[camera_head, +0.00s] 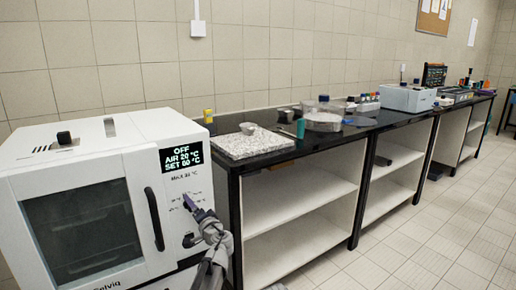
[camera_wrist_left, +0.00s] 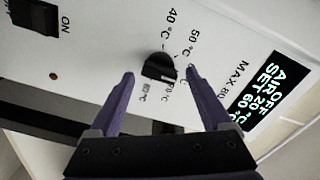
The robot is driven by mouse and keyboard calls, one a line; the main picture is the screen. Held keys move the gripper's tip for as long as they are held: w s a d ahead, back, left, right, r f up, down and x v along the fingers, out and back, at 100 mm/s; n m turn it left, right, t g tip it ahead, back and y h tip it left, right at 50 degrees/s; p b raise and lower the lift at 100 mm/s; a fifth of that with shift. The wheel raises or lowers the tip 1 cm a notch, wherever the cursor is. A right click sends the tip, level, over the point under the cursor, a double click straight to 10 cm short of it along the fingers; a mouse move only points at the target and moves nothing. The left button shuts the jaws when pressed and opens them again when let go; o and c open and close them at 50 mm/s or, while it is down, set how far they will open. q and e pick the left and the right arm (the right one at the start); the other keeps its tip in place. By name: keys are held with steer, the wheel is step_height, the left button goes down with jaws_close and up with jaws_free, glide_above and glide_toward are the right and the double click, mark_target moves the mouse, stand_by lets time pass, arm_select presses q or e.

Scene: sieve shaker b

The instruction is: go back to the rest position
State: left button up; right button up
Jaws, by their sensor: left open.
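A white oven (camera_head: 165,130) stands at the left of the head view, its dark-windowed door shut. Its display (camera_head: 181,156) reads OFF, AIR 20 °C, SET 60 °C; the display also shows in the left wrist view (camera_wrist_left: 268,90). My left gripper (camera_head: 189,203) is in front of the oven's control panel, below the display. In the left wrist view the gripper (camera_wrist_left: 159,74) is open, with purple fingers apart. A black temperature knob (camera_wrist_left: 158,68) appears between the fingertips, with gaps on both sides. Whether the fingers reach around it in depth, I cannot tell. My right gripper is out of view.
A dark rocker switch (camera_wrist_left: 36,16) marked ON is on the panel. Right of the oven, a black bench (camera_head: 285,150) with white shelves carries a speckled slab (camera_head: 250,141), a clear round container (camera_head: 323,121) and a white instrument (camera_head: 408,97). The tiled floor (camera_head: 430,240) at right is clear.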

arm_select(q)
steer(key=shift+s+a+r+n, duration=0.1)
steer(key=shift+n, duration=2.4)
steer(key=shift+s+a+r+n, duration=0.1)
steer(key=shift+a+n, duration=0.05)
steer(key=shift+n, duration=2.35)
steer(key=shift+s+a+n, duration=0.1)
steer(key=shift+n, duration=2.4)
steer(key=shift+d, duration=0.1)
